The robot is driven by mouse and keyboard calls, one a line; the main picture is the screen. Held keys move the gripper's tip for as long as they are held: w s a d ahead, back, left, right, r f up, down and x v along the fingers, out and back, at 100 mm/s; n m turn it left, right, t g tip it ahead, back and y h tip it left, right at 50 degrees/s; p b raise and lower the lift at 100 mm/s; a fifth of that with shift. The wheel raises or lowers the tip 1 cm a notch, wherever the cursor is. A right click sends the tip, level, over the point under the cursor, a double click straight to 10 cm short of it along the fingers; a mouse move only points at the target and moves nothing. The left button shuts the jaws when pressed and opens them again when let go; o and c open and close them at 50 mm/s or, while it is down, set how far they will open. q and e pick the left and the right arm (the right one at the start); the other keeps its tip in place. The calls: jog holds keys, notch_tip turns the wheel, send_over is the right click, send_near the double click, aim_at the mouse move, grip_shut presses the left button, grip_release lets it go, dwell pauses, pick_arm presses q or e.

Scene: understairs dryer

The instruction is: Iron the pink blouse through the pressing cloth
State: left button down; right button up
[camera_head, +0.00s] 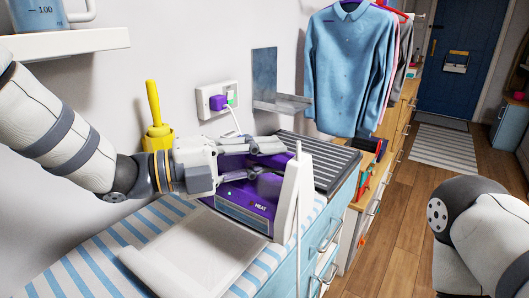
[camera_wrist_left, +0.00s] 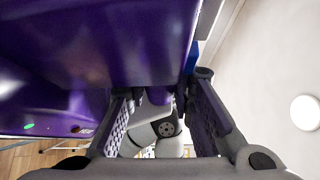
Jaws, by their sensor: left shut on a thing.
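A purple and white iron (camera_head: 245,207) with a "HEAT" label is at the middle of the head view, over the right part of the striped board. My left gripper (camera_head: 264,163) is shut on it near its top. In the left wrist view the purple body (camera_wrist_left: 95,40) fills the upper left, close to the fingers. A white cloth (camera_head: 185,245) lies on the blue-and-white striped board (camera_head: 85,265), its front left edge rolled or folded. I cannot tell whether the iron touches the cloth. No pink blouse shows on the board. My right gripper is out of view.
A yellow bottle-shaped object (camera_head: 155,115) stands by the wall behind my left arm. A socket (camera_head: 217,100) with a purple plug and white cable is on the wall. A dark ribbed rack (camera_head: 315,158) lies right of the iron. A blue shirt (camera_head: 348,60) hangs before pink and grey garments.

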aim_at(265, 192)
pick_arm(q)
notch_tip(265, 192, down, 7)
jog(key=shift+w+b, duration=0.1)
jog(key=shift+b, duration=0.45)
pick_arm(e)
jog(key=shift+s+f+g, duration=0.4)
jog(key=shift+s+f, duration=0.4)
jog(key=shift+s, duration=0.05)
pick_arm(q)
jog(key=shift+f, duration=0.65)
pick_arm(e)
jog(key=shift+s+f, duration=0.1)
pick_arm(q)
jog(key=shift+w+a+b, duration=0.2)
jog(key=shift+w+a, duration=0.5)
jog(key=shift+a, duration=0.35)
jog(key=shift+w+a+b, duration=0.2)
jog(key=shift+w+a, duration=0.5)
jog(key=shift+a, duration=0.35)
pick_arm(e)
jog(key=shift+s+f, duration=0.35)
pick_arm(q)
jog(key=shift+w+a+f, duration=0.2)
jog(key=shift+a, duration=0.1)
